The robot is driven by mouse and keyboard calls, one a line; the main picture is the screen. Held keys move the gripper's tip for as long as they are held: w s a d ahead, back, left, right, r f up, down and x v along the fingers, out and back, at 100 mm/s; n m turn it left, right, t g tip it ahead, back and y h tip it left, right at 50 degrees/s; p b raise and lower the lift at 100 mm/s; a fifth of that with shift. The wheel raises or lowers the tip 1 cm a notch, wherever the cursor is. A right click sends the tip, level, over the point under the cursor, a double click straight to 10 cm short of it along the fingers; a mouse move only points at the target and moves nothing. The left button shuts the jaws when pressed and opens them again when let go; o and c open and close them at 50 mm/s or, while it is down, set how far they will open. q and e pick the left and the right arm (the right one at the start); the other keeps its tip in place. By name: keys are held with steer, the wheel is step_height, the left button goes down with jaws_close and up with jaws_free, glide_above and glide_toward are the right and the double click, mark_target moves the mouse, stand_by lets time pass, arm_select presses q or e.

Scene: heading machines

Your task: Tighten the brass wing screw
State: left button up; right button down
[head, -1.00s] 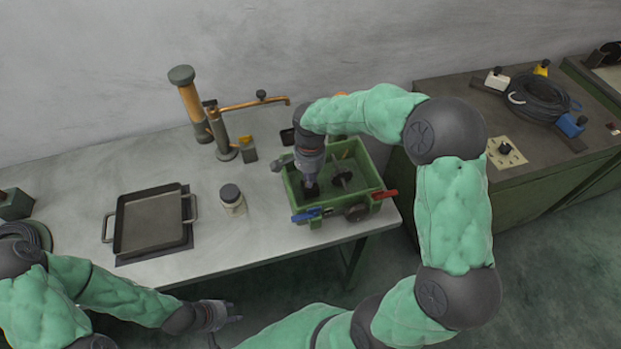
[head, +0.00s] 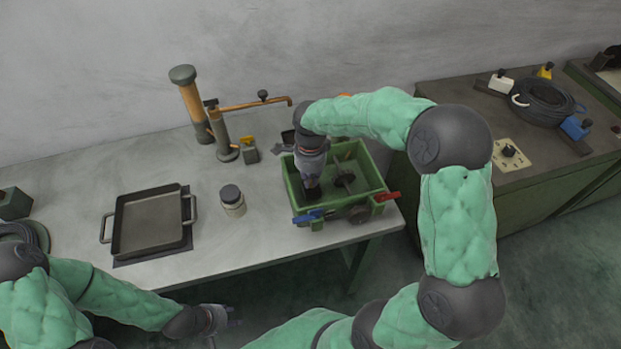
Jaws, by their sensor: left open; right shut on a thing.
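The brass wing screw cannot be made out; my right gripper and the walls of the green box-shaped machine (head: 378,170) hide that spot. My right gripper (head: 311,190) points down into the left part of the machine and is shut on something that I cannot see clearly. A dark wheel on a shaft (head: 345,180) sits inside the machine, to the right of the gripper. My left gripper (head: 232,320) is open and empty, low in front of the table's front edge, far from the machine.
The machine has a blue lever (head: 308,216) and a red lever (head: 387,196) at its front. A lidded jar (head: 232,200), a black tray (head: 122,242) and a brass pipe stand (head: 222,135) share the grey table (head: 85,180). Bare tabletop lies between tray and jar.

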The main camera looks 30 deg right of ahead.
steer(key=shift+w+r, duration=0.1)
stand_by(0.3)
steer(key=c, duration=1.3)
jaws_free()
step_height(320, 180, up, 12)
